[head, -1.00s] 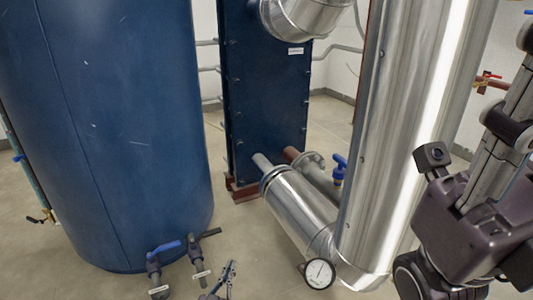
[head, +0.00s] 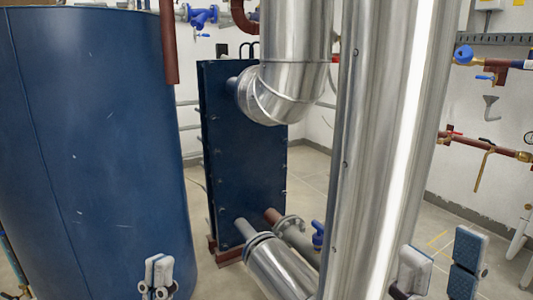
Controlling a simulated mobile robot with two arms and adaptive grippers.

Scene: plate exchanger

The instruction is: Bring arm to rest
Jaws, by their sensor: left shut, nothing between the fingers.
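My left gripper (head: 158,271) shows at the bottom of the head view, in front of the lower right part of the blue tank. Its two pale finger pads point up and lie close together, with nothing between them. My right gripper (head: 440,264) shows at the bottom right, just right of the large shiny pipe. Its two pads point up and stand well apart, with nothing seen between them. The arms behind both grippers are below the picture.
A large blue tank (head: 90,140) fills the left. A dark blue plate exchanger (head: 245,150) stands behind, with a shiny elbow pipe (head: 285,80). A tall shiny pipe (head: 385,130) stands close at centre right. Brown pipework (head: 490,149) runs along the right wall.

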